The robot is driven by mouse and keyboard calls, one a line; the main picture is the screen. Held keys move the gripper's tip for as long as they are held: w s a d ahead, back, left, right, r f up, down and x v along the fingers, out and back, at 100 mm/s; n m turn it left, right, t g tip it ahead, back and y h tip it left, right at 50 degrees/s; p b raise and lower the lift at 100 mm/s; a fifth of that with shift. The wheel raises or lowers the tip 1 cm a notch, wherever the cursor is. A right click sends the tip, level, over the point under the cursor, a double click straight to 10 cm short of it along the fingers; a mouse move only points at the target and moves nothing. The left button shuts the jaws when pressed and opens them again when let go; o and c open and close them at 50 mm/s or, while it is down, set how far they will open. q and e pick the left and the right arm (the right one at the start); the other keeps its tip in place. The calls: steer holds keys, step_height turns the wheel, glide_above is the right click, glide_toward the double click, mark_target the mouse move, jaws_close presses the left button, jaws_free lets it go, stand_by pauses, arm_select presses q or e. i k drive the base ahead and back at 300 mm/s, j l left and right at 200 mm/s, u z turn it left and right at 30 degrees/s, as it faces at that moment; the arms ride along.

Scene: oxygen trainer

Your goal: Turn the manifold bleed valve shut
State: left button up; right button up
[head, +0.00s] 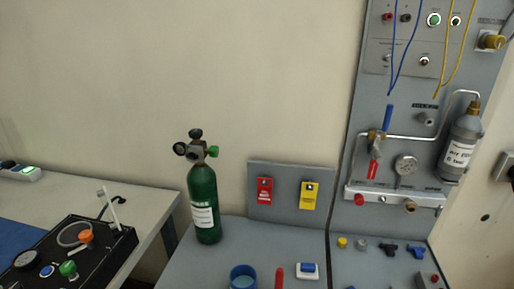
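A grey wall panel (340,205) at the right carries a pale manifold bar (395,199). The bar has a red knob (359,199) at its left end and a brass fitting (410,206) to the right. Above it, a valve with a blue lever (387,117) pointing up and a red lever (373,169) pointing down sits on a silver pipe (415,137). A round gauge (405,165) is beside the red lever. I cannot tell which of these is the bleed valve. Neither of my grippers is in view.
A grey bottle (462,147) hangs at the panel's right. A green cylinder (203,205) stands on the bench (215,265). A red tag (264,190) and yellow tag (309,195) hang on a low board. A blue cup (243,275) and small fittings lie in front. A black case (95,265) is at left.

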mark_target(439, 210)
steer(key=i+l+z, duration=0.15)
steer(key=l+z, duration=0.15)
steer(key=l, duration=0.2)
steer(key=i+l+z, duration=0.5)
steer(key=l+z, duration=0.15)
steer(key=l, duration=0.2)
